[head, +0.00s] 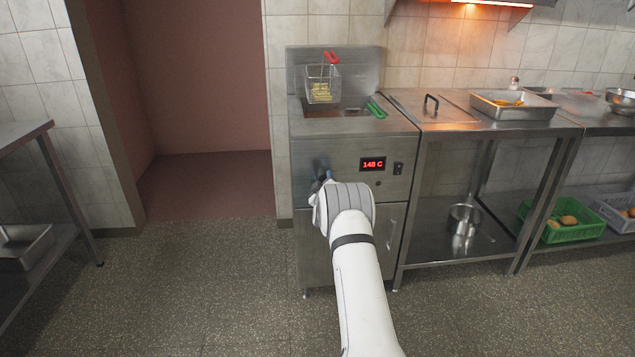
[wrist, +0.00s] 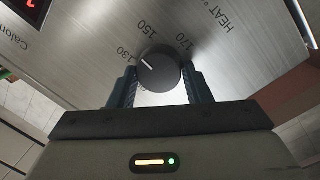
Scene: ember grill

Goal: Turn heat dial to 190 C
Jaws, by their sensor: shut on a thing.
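The heat dial (wrist: 158,72) is a round dark knob with a white pointer line, on the fryer's steel front panel. My gripper (wrist: 158,88) is shut on the dial, one finger on each side. In the head view my gripper (head: 322,182) is at the left of the fryer front, and my arm hides the dial there. The red display (head: 373,164) on the fryer reads 148 C.
A wire basket (head: 322,86) with fries and a red handle sits over the fryer (head: 345,130). A green handle (head: 377,109) lies beside it. A black switch (head: 398,168) is right of the display. A steel table (head: 470,125) adjoins on the right. The floor in front is clear.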

